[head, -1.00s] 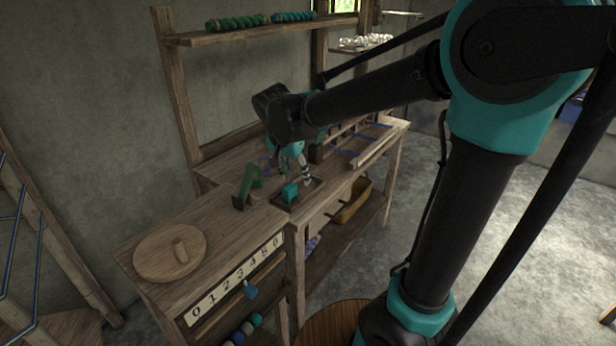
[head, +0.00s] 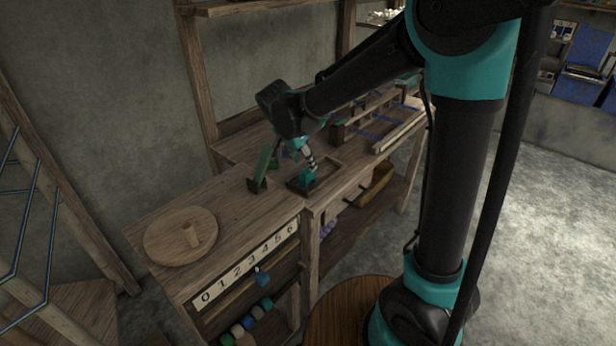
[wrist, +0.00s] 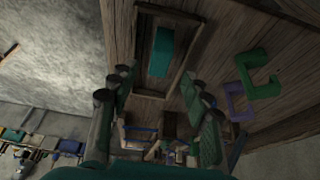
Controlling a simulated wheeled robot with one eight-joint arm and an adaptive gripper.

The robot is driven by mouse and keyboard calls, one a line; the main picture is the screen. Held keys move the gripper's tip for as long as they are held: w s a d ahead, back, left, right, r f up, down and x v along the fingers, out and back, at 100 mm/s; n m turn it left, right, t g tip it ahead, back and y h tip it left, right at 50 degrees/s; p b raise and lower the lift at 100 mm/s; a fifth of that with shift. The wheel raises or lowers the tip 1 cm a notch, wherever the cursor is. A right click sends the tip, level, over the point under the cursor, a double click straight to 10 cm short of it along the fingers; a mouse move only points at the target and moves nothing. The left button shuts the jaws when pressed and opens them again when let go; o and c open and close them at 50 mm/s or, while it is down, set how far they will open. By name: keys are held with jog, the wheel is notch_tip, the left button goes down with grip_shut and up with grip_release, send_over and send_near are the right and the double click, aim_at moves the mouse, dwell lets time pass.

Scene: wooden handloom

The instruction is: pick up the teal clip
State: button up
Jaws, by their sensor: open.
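The teal clip (head: 307,177) lies in a small shallow wooden tray (head: 334,164) near the front edge of the loom bench. In the wrist view the teal clip (wrist: 161,52) shows as a narrow block inside the tray's rim (wrist: 140,50), beyond my fingertips. My gripper (head: 308,160) is just above the tray in the head view, partly hiding it. In the wrist view my gripper (wrist: 155,85) is open, its fingers wide apart with nothing between them. I cannot tell the exact height of the fingertips over the clip.
A green C-shaped clip (wrist: 262,76) and a purple one (wrist: 236,102) lie to the right in the wrist view. A dark holder with a green piece (head: 263,165) stands left of the tray. A round wooden board (head: 165,238) with a peg lies on the left bench.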

aim_at(308, 170)
jog(key=x, duration=0.6)
jog(key=c, duration=1.1)
jog(key=shift+r, duration=0.15)
